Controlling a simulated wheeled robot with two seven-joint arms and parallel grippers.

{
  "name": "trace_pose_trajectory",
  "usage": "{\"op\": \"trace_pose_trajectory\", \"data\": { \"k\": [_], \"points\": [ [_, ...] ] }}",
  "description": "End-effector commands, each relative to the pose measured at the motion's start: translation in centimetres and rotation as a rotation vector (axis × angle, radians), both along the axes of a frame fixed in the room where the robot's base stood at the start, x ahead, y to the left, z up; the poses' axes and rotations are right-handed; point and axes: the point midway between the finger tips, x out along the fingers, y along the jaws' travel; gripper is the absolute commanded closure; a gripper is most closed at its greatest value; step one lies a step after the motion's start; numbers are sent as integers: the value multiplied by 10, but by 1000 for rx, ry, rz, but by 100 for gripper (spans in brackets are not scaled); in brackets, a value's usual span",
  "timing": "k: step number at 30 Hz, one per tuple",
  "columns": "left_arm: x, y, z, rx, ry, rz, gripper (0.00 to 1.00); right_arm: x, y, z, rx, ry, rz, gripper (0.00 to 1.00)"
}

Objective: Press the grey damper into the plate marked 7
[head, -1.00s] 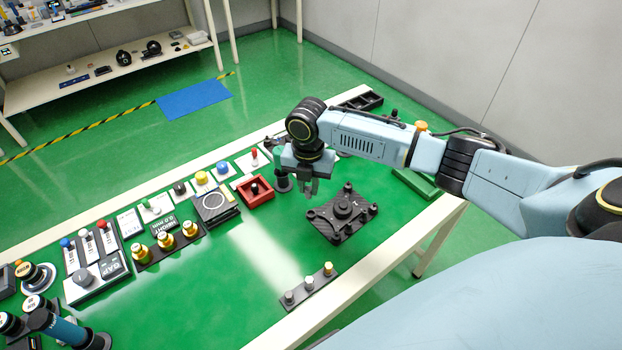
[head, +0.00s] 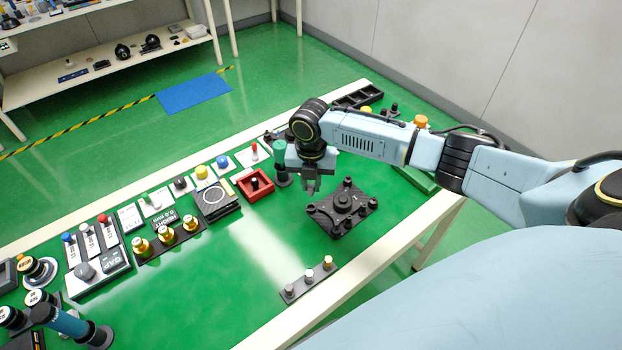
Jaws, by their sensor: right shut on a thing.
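My right gripper (head: 312,187) hangs fingers-down over the table, just left of and behind a black plate. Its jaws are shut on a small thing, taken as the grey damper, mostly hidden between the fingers. The black plate (head: 325,220) lies flat on the green table top, with several dark knobbed posts near its corners and a round raised part in its middle. I cannot read a 7 on it. The gripper appears above the table and apart from the plate. My left gripper is not in view.
A dark strip with three short cylinders (head: 308,279) lies near the front edge. A red square tray (head: 256,193) and a green-topped post (head: 281,152) stand left of the gripper. Several panels with knobs line the back edge. The middle of the green table (head: 235,270) is clear.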

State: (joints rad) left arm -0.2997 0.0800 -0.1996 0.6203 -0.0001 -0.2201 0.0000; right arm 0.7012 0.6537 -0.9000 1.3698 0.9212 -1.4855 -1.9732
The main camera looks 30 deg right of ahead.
Motion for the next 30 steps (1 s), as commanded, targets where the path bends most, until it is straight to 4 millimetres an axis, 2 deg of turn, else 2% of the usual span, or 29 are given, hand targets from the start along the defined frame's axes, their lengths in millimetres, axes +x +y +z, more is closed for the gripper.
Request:
{"op": "trace_pose_trajectory", "data": {
  "k": [3,12,30],
  "points": [
    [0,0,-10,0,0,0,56,0,0,-15,0,1,0,100],
    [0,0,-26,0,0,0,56,0,0,-41,-1,1,0,100],
    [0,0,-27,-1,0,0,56,0,0,-44,0,0,0,100]
  ]
}}
